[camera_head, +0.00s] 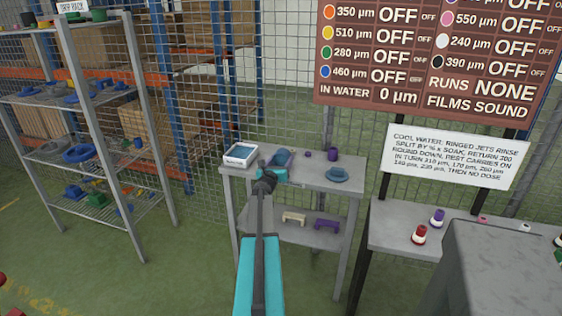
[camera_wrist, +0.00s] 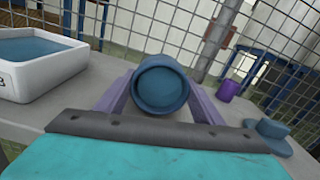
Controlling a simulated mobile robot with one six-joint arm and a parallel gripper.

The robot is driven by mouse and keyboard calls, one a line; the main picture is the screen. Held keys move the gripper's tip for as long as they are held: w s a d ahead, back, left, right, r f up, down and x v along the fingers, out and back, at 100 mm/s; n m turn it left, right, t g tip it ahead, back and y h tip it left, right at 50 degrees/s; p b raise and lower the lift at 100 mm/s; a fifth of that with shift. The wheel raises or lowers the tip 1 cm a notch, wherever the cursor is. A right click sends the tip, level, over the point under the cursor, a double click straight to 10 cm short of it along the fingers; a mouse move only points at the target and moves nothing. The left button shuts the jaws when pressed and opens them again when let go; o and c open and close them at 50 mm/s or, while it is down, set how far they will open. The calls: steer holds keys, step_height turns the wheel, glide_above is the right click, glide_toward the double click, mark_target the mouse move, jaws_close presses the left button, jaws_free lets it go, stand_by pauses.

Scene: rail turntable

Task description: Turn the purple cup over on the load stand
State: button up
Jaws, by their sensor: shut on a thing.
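The purple cup (camera_head: 332,154) stands on the grey load stand (camera_head: 310,178) near its back edge. In the wrist view the purple cup (camera_wrist: 228,91) is to the right of and beyond my gripper, not touching it. I cannot tell which way its mouth faces. My gripper (camera_wrist: 160,88) is shut on a blue round piece (camera_wrist: 160,86), which shows a rimmed circular face toward the wrist camera, between two lavender fingers. In the head view my gripper (camera_head: 279,162) is over the middle of the stand, and my arm hides part of the stand.
A white tray of blue liquid (camera_head: 240,154) stands at the stand's left. A blue brimmed piece (camera_head: 337,174) lies at its right, and a small purple piece (camera_head: 307,154) at the back. Wire mesh (camera_head: 300,100) rises behind. A table with small pieces (camera_head: 385,235) is at right.

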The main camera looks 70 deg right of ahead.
steer(key=shift+f+b, duration=0.35)
stand_by(0.4)
steer(key=o, duration=1.3)
steer(key=shift+a, duration=0.1)
steer(key=a+b, duration=0.2)
steer(key=a, duration=1.1)
steer(key=shift+s+a, duration=0.3)
steer(key=shift+s, duration=0.1)
